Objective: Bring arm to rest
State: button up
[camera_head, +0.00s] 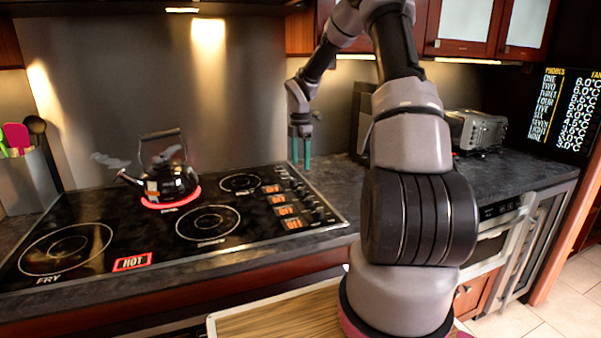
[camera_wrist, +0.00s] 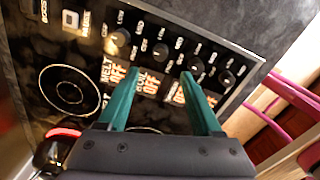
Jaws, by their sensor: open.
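My gripper (camera_head: 301,150) hangs from my raised arm, above the right part of the stovetop (camera_head: 120,228) near its knobs. Its two green fingers point down, apart and empty. In the wrist view my gripper (camera_wrist: 160,95) shows both fingers spread over the stove's control panel, with lit OFF labels and a row of knobs (camera_wrist: 160,50) beyond. Nothing is held between the fingers. Whether the fingertips touch the panel cannot be told from these views, but they appear above it.
A black kettle (camera_head: 170,180) stands on a red glowing burner, steaming. A toaster (camera_head: 476,130) sits on the right counter. An oven-like appliance (camera_head: 487,247) is below it. A utensil holder (camera_head: 30,180) stands at left.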

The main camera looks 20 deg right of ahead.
jog(key=shift+r, duration=0.45)
jog(key=s+a+r+m+t, duration=0.25)
jog(key=s+r+m, duration=0.4)
jog(key=r, duration=0.35)
jog(key=s+a+r+m+t, duration=0.1)
jog(key=s+a+r+m, duration=0.3)
jog(key=s+r+m, duration=0.35)
jog(key=s+a+r+m+t+y, duration=0.1)
jog(key=s+r+m, duration=0.3)
jog(key=s, duration=0.5)
jog(key=s+a+r+m+t+y, duration=0.1)
jog(key=s+a+r+m+t, duration=0.1)
jog(key=s+r+m, duration=0.2)
jog(key=s+m, duration=0.3)
jog(key=s, duration=0.2)
jog(key=shift+s+a+t, duration=0.35)
jog(key=shift+s+a, duration=0.05)
